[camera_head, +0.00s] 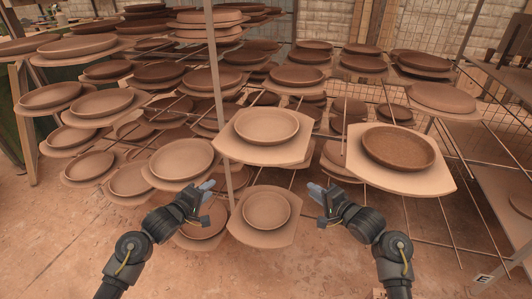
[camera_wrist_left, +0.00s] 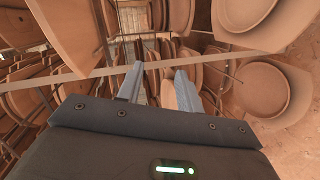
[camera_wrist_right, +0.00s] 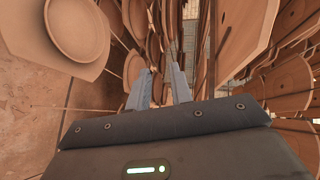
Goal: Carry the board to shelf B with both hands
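Several boards, each bearing a round clay dish, sit on the racks; I cannot tell which one is the task's board. A lower board (camera_head: 258,239) with a dish lies between my two grippers in the head view. A second board (camera_head: 268,154) sits above and behind it, and a third board (camera_head: 405,182) with a darker dish is to the right. My left gripper (camera_head: 208,188) is open and empty; its fingers show apart in the left wrist view (camera_wrist_left: 158,85). My right gripper (camera_head: 313,190) is open and empty, also seen in the right wrist view (camera_wrist_right: 162,85). No shelf marked B is readable.
Racks of boards and dishes fill the left, middle and back. A thin upright post (camera_head: 215,75) stands in the middle. Thin metal rods jut out at right. The sandy floor (camera_head: 60,240) is clear at front left.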

